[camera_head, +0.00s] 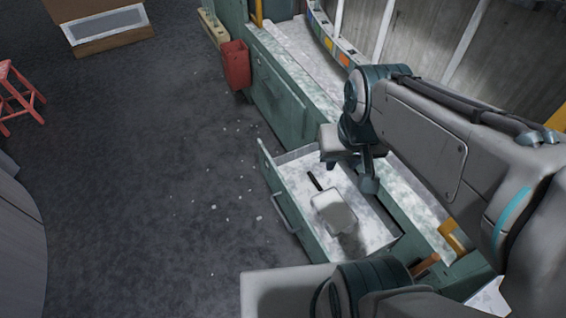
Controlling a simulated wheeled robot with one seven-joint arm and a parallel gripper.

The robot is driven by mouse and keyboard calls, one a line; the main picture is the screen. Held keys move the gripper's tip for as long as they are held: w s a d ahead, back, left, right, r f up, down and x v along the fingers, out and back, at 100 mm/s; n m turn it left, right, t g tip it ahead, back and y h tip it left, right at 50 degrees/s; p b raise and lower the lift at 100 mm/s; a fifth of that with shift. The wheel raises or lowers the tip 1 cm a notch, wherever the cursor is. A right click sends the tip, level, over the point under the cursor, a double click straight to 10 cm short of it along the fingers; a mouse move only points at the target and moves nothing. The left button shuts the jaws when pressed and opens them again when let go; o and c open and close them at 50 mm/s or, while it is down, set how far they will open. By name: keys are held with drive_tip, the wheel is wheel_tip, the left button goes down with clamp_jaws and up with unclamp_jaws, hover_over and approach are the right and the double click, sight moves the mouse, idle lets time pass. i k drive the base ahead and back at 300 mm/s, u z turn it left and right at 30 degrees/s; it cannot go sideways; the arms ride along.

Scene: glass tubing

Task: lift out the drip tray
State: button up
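An open drawer (288,213) in the green bench holds a pale, box-like piece (333,208) with a short dark handle (314,181). I cannot tell for sure whether this piece is the drip tray; no other clear tray shows. My gripper (352,168) is above the back part of the drawer, up and to the right of the pale piece, and seems apart from it. Nothing is seen held. My arm comes in from the right and hides part of the bench; the gap between the fingers is not clear.
The green bench (281,107) runs from upper left to lower right, with a pale dusty top. A red bin (236,65) hangs on or stands by its side. A red stool (18,92) is at far left. The dark floor between is open, with small pale scraps (230,219).

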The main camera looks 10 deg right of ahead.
sight(335, 215)
drive_tip(key=k, duration=0.55)
drive_tip(key=u, duration=0.8)
drive_tip(key=i, duration=1.15)
drive_tip(key=z, duration=0.25)
